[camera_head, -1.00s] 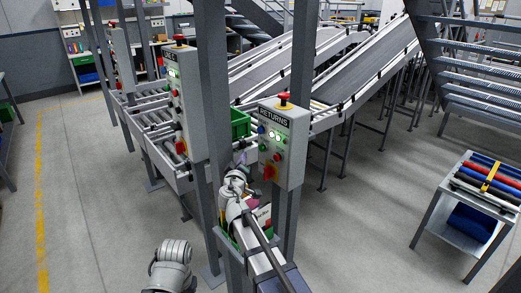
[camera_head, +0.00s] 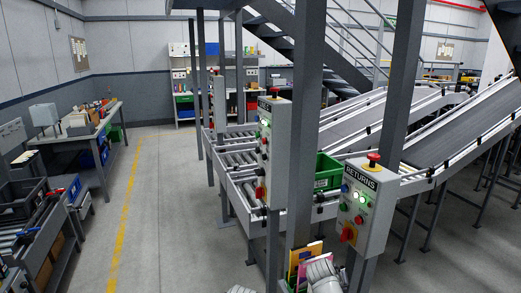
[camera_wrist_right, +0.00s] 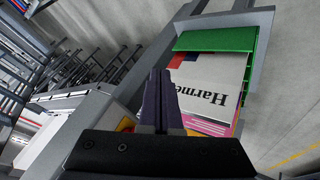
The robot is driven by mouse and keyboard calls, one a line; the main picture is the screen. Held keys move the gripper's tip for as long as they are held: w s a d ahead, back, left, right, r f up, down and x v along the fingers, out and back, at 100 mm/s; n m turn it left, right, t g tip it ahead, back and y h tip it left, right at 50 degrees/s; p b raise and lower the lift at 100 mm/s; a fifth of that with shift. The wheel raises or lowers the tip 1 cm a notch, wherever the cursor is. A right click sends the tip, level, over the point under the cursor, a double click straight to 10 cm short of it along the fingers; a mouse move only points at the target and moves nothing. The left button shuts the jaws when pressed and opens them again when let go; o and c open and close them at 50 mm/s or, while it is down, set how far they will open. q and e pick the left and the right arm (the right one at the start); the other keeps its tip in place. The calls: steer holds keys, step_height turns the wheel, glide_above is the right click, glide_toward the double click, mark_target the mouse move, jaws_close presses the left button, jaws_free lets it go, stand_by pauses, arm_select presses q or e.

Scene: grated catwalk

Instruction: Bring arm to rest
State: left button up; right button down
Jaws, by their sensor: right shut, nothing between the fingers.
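My right gripper (camera_wrist_right: 160,80) shows in the right wrist view, its two dark fingers together with nothing between them. In that picture, beyond the fingers, a green bin (camera_wrist_right: 190,42) holds a pale item lettered "Harme" (camera_wrist_right: 214,85) and some coloured items. I cannot tell how far the fingertips are from the bin. In the head view, pale links of my own arms (camera_head: 323,274) show at the bottom edge, but neither gripper shows there. My left gripper is in no view.
The grey RETURNS control box (camera_head: 366,205) with a red-topped button (camera_head: 373,160) hangs on a post close to my arm. Another control box (camera_head: 273,150) is left of it. Roller conveyors (camera_head: 240,185) stand behind. Open floor (camera_head: 165,220) lies left.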

steer(key=s+a+f+g+y, duration=0.5)
steer(key=s+a, duration=0.3)
steer(key=s, duration=0.4)
steer(key=s+a+n, duration=0.4)
steer(key=s+a, duration=0.2)
steer(key=a, duration=0.5)
steer(key=shift+a+n+g+h, duration=0.25)
steer(key=shift+n+g+h, duration=0.05)
steer(key=shift+g, duration=0.1)
